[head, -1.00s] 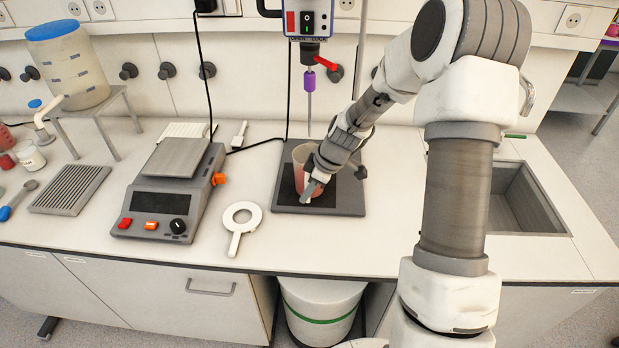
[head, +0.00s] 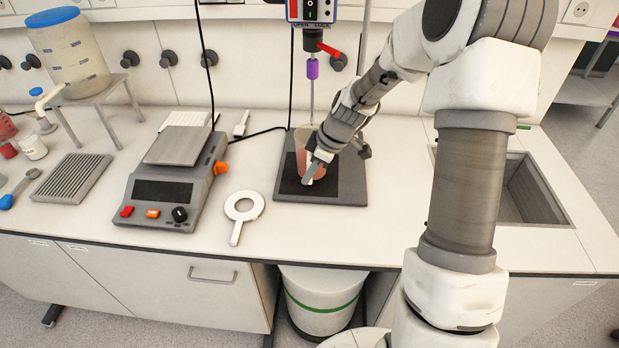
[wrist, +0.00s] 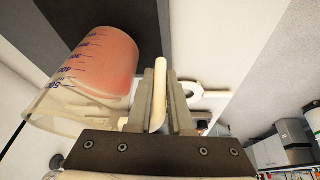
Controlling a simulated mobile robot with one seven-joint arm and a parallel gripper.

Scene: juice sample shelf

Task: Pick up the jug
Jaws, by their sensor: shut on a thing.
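The jug (head: 302,158) is a clear beaker-like vessel with measuring marks and pinkish-red liquid in it. In the head view it is over the dark plate of the stirrer stand (head: 345,190), partly hidden by my gripper (head: 311,176). I cannot tell for sure whether its base touches the plate. In the wrist view the jug (wrist: 102,65) is left of the fingers, with its marks facing me. My gripper (wrist: 160,95) is shut on the jug's pale upright handle (wrist: 160,92), which sits between both fingers.
The stirrer's shaft (head: 312,95) hangs just behind the jug. A scale (head: 165,190) and a white ring with a handle (head: 243,208) lie to the left. A sink (head: 530,195) is at right. The counter's front edge (head: 330,267) is near.

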